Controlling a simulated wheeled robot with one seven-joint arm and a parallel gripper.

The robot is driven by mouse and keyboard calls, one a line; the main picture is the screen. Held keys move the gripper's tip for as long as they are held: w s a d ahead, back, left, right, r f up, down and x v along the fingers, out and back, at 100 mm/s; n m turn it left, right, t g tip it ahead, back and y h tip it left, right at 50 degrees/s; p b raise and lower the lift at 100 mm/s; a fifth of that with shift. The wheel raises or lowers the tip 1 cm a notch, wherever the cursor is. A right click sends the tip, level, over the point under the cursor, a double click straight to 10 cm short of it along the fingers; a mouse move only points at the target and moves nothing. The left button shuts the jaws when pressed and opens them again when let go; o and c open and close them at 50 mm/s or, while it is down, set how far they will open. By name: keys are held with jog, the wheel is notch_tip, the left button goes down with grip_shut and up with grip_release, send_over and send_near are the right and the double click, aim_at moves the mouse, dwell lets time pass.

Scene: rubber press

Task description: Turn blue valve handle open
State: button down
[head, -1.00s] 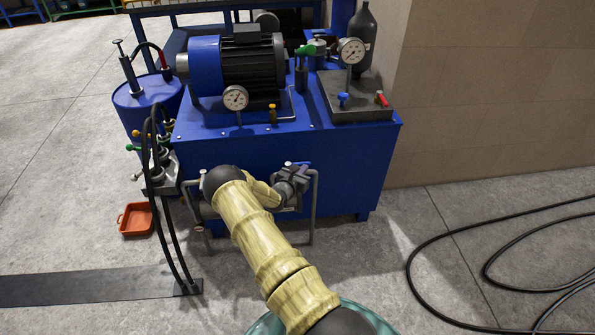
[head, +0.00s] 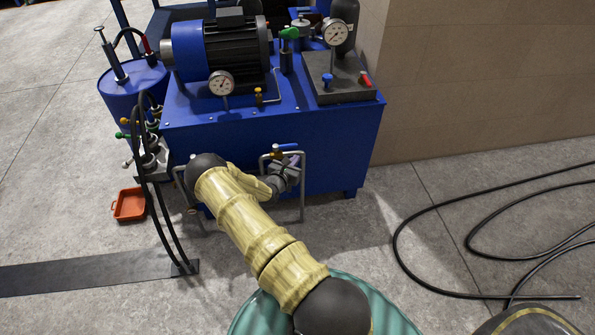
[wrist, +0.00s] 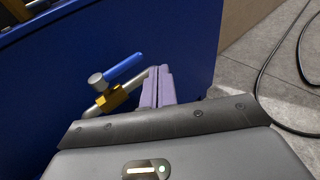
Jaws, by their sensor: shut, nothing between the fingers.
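The blue valve handle (wrist: 124,67) is a short lever on a brass valve body (wrist: 111,99), fitted to a grey pipe on the front of the blue machine. In the wrist view it slants up to the right from a round metal knob. In the head view the handle (head: 287,146) shows just above my gripper (head: 294,162). My gripper's purple fingers (wrist: 158,86) are together and hold nothing. They are to the right of the handle, near its free end. I cannot tell whether they touch it or the pipe behind.
The blue machine (head: 350,133) carries a motor (head: 235,55), gauges, and green, red and smaller blue handles. An orange tray (head: 130,204) and black hoses stand left. A black cable (head: 410,215) lies on the floor right. A tan wall (head: 470,80) is behind.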

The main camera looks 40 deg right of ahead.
jog(key=s+a+r+p, duration=0.1)
jog(key=s+a, duration=0.2)
jog(key=s, duration=0.3)
jog(key=shift+s+a+r, duration=0.2)
jog(key=shift+s+a, duration=0.1)
jog(key=shift+a, duration=0.05)
jog(key=shift+r, duration=0.1)
